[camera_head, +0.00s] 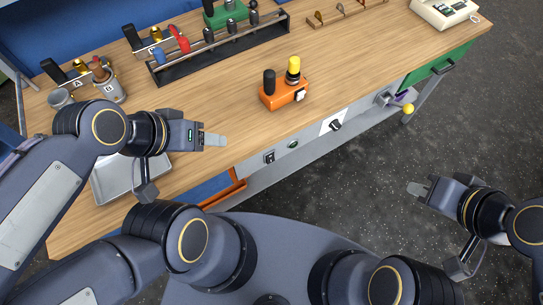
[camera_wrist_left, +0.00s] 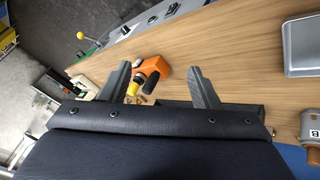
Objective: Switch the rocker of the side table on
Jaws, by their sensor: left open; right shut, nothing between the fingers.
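The side table (camera_head: 370,68) is a wooden-topped bench with a grey front panel. A small black rocker (camera_head: 269,157) sits on that panel, left of a green button (camera_head: 293,144); its on or off position is too small to read. The rocker also shows at the top of the left wrist view (camera_wrist_left: 174,8). My left gripper (camera_head: 215,139) is open and empty over the tabletop, up and left of the rocker in the head view. My right gripper (camera_head: 417,189) is shut and empty over the floor, well right of the rocker.
A black knob on a white plate (camera_head: 335,125) and a yellow-tipped lever (camera_head: 407,108) lie along the front. An orange box (camera_head: 285,94) with black and yellow posts stands on the top. A metal tray (camera_head: 112,184) lies near my left arm. Floor right of the table is clear.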

